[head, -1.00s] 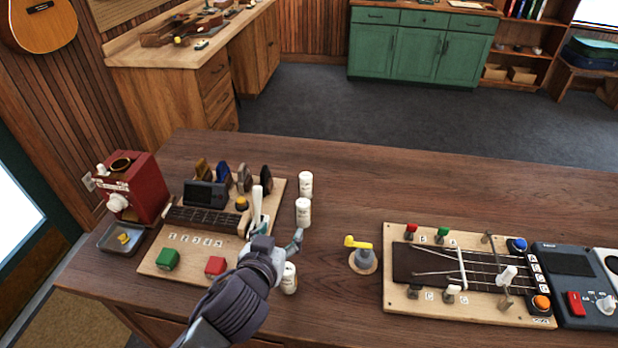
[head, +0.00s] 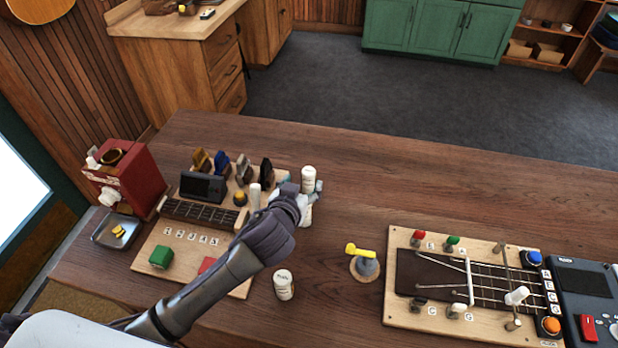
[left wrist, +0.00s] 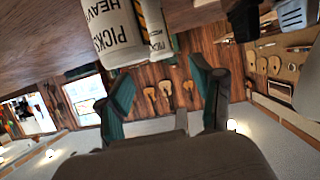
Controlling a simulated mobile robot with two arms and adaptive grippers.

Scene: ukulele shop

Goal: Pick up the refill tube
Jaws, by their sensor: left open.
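Three white tubes stand on the wooden table: a far tube (head: 308,173), a middle tube (head: 307,216) mostly hidden by my gripper, and a near tube (head: 284,285). Which of them is the refill tube I cannot tell. My left gripper (head: 303,187) is open at the far and middle tubes. In the left wrist view, a large tube marked PICKS HEAVY (left wrist: 107,35) is at the upper left. A second tube (left wrist: 156,35) is beside it, ahead of the gap between my open fingers (left wrist: 163,78). Nothing is gripped. My right gripper is out of view.
Left of the tubes is a board with a green block (head: 161,257), a half-hidden red block (head: 207,264) and several picks. A yellow-topped stand (head: 366,264) and a string board (head: 395,300) are to the right. The table's back right is clear.

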